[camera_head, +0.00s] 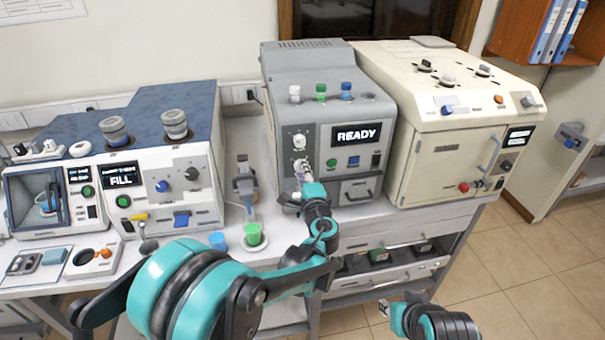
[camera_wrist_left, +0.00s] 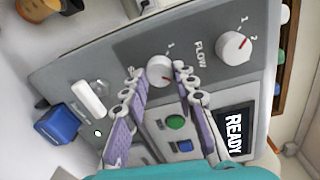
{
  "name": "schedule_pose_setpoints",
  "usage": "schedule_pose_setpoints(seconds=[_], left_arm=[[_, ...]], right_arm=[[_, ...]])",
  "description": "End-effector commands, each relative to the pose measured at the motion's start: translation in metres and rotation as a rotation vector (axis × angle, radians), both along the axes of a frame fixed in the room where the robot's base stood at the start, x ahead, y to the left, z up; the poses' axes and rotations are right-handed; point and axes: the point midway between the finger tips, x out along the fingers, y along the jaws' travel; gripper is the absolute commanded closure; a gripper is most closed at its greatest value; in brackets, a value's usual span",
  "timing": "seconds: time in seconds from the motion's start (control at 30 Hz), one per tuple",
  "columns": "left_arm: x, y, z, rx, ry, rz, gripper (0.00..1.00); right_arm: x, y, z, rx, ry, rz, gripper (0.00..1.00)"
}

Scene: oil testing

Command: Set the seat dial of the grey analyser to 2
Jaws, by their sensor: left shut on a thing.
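The grey analyser (camera_head: 315,90) stands mid-bench with its screen showing READY. Its front has two white dials, one above the other. The upper is the FLOW dial (camera_head: 299,141), also in the left wrist view (camera_wrist_left: 234,48). My right gripper (camera_head: 384,308) shows only as a small piece low in the head view.
Green (camera_head: 333,163) and blue buttons and the READY screen (camera_head: 356,134) sit right of the dials. A blue-and-white FILL machine (camera_head: 150,160) stands left, a cream machine (camera_head: 440,150) right. A green cup (camera_head: 253,234) and a blue cup (camera_head: 218,241) stand in front.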

Motion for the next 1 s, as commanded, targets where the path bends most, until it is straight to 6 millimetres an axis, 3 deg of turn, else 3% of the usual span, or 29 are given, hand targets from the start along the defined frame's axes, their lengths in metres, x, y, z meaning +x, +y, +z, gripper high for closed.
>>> schedule_pose_setpoints(seconds=[0.7,0.73,0.8,1.0], left_arm=[[0.0001,-0.0003,0.0000,0.076,0.020,-0.001,1.00],[0.0001,-0.0002,0.0000,0.076,0.020,-0.001,0.70],[0.0001,-0.0002,0.0000,0.076,0.020,-0.001,0.52],[0.0000,-0.0002,-0.0001,0.075,0.019,0.000,0.51]], right_arm=[[0.0000,0.0000,-0.0014,0.000,0.000,0.000,0.69],[0.0000,0.0000,-0.0014,0.000,0.000,0.000,0.69],[0.0000,0.0000,-0.0014,0.000,0.000,0.000,0.69],[0.0000,0.0000,-0.0014,0.000,0.000,0.000,0.69]])
